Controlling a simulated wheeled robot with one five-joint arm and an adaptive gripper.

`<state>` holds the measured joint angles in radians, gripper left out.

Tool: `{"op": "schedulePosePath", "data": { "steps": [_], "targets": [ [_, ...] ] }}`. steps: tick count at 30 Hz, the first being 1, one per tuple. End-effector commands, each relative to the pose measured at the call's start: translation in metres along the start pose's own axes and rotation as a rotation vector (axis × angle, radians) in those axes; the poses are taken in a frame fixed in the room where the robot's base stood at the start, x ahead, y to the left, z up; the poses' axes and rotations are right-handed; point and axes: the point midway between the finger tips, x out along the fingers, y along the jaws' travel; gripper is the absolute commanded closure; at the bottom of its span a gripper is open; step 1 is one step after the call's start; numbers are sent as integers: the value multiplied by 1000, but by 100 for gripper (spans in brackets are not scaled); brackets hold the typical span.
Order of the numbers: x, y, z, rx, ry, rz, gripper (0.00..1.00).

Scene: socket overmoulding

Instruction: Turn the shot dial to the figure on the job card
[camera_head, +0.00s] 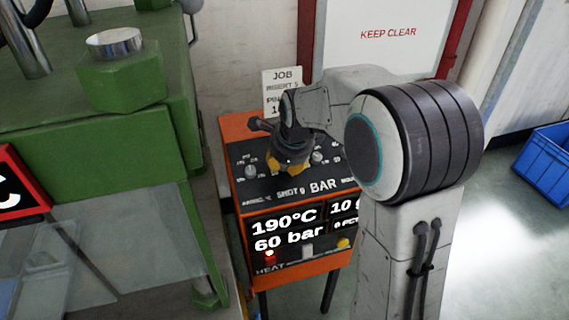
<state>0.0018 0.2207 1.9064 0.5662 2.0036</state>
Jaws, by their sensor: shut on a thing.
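The orange control box (238,205) stands on dark legs with a black sloping panel. My gripper (287,163) points down at the panel's middle and is shut on the shot dial, just above the "SHOT g" label. A yellow-orange part (272,167) shows at the gripper's lower end; most of the dial and any pointer or scale are hidden. The display (290,231) reads 190°C, 60 bar and "10 g", its right part cut off by my arm.
Small knobs flank the gripper, one on the left (250,171) and one on the right (317,157). A green machine (110,140) with a clear guard stands close on the left. A white "KEEP CLEAR" board (388,50) is behind. A blue crate (545,160) sits on the right floor.

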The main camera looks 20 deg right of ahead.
Motion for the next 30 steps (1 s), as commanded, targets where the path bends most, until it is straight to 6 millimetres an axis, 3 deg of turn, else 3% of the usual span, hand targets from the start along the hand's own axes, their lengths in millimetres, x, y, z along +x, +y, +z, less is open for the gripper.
{"op": "schedulePosePath", "data": {
  "steps": [3,4,12,23,30],
  "targets": [
    [2,2,-2,2,4,7,100],
    [2,2,-2,3,4,7,73],
    [1,1,-1,2,2,3,50],
    [-6,0,0,2,0,-1,50],
    [-40,-1,0,2,-2,-4,50]
  ]
}}
